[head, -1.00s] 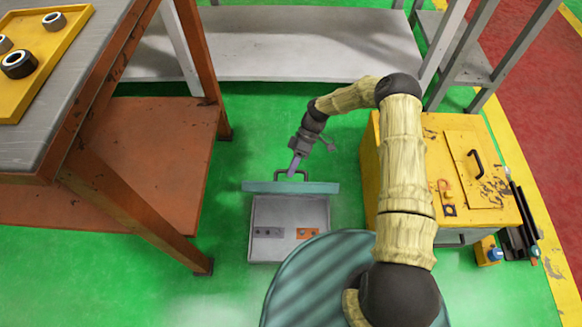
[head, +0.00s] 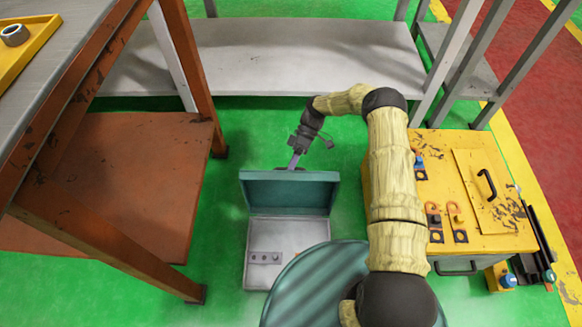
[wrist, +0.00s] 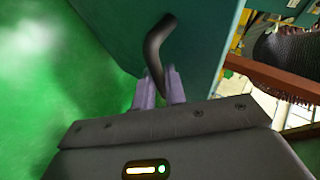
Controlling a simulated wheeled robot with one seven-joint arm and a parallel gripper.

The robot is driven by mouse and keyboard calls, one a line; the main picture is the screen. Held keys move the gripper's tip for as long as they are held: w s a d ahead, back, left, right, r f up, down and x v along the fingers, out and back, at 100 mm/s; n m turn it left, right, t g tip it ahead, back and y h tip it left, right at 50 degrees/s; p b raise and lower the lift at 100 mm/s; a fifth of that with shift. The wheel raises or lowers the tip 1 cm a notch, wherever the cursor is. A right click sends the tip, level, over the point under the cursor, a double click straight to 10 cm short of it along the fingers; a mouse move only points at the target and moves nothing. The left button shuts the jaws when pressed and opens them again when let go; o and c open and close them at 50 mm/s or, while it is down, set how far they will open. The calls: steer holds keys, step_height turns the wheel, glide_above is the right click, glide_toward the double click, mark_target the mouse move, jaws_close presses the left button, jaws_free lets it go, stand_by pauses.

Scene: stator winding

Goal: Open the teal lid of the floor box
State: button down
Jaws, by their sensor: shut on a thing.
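The floor box (head: 258,276) is a light grey open tray on the green floor. Its teal lid (head: 290,193) is swung up at the box's far edge, and its inner side faces the head camera. My gripper (head: 294,160) is behind the lid's top edge. In the wrist view, my gripper (wrist: 160,90) is shut on the dark curved lid handle (wrist: 155,50), with the teal lid (wrist: 205,35) behind it. In the head view the handle is mostly hidden behind the lid. A grey strip with holes (head: 264,257) lies in the box.
A yellow cabinet (head: 465,240) with a black handle stands right of the box. A rusty-legged table (head: 100,215) is on the left. A grey low shelf (head: 300,55) runs behind. My ribbed base covers the box's near right corner.

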steer(key=shift+s+d+f, duration=0.2)
steer(key=shift+s+f, duration=0.05)
steer(key=shift+f, duration=0.15)
steer(key=c, duration=1.6)
jaws_free()
steer(key=shift+o, duration=0.7)
steer(key=shift+w+a+r, duration=0.1)
steer(key=shift+r, duration=0.05)
steer(key=p+v, duration=0.2)
steer(key=v, duration=1)
steer(key=shift+w, duration=0.1)
